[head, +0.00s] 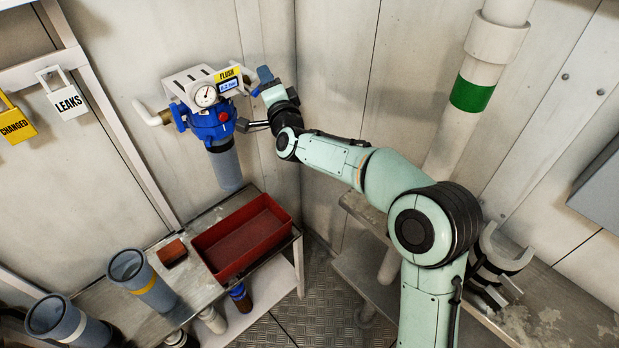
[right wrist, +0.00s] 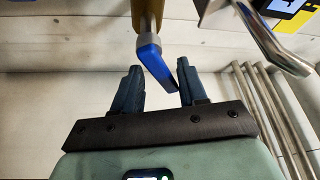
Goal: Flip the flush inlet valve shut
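The flush unit hangs on the back wall in the head view, with a blue filter head (head: 208,122), a round gauge and a yellow FLUSH label (head: 229,74). My right gripper (head: 250,124) is at its right side. In the right wrist view, my right gripper (right wrist: 158,72) is open, its two dark fingers apart. The blue valve lever (right wrist: 150,62) hangs tilted from a brass fitting (right wrist: 149,18), its lower end at the gap between the fingertips. Contact cannot be told. In the head view, the arm partly hides the valve. My left gripper is not in view.
A metal bench (head: 201,296) below carries a red tray (head: 286,213) and grey cylinders (head: 150,284). Hanging tags (head: 70,102) are at the left. A white pipe with a green band (head: 471,94) stands at the right. Metal tubes (right wrist: 275,110) run right of the gripper.

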